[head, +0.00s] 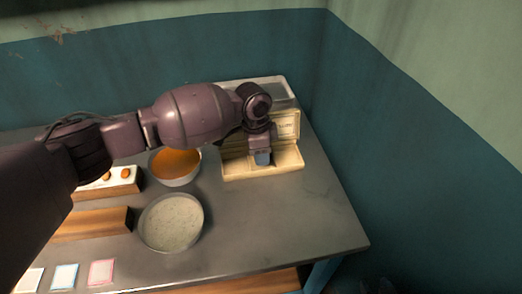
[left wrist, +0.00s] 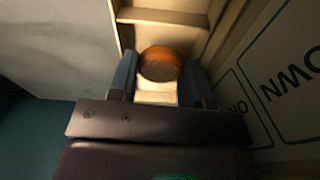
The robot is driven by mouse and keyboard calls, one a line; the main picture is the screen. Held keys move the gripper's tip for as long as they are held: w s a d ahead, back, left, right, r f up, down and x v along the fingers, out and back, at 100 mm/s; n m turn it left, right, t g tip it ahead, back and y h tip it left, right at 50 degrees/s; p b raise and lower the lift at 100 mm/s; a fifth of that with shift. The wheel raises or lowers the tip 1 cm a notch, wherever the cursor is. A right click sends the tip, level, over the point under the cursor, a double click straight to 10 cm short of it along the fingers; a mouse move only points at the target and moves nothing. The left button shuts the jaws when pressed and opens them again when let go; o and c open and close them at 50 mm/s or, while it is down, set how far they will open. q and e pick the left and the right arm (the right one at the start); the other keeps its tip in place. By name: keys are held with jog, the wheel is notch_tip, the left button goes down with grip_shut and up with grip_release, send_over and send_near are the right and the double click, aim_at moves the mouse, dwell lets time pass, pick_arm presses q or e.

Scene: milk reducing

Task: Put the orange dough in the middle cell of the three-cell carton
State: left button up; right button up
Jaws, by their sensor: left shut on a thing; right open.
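The cream carton (head: 288,169) stands at the back right of the table, below a cream box front. My left arm reaches across from the left, and its gripper (head: 262,158) points down at the carton. In the left wrist view, the gripper's blue fingers (left wrist: 160,80) are shut on the orange dough (left wrist: 160,62), a rounded orange-brown piece. Pale carton walls (left wrist: 165,17) and a cell floor show around and beyond it. I cannot tell which cell it is over or whether it touches the floor. The dough is hidden in the head view. My right gripper is not in view.
A cream box with lettering (head: 287,124) stands right behind the carton. A bowl of orange contents (head: 176,164) and a bowl of pale contents (head: 172,222) stand left of it. A wooden block (head: 90,224) and coloured cards (head: 101,272) lie further left. The table's right front is clear.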

pick_arm(q)
jog(key=o, duration=1)
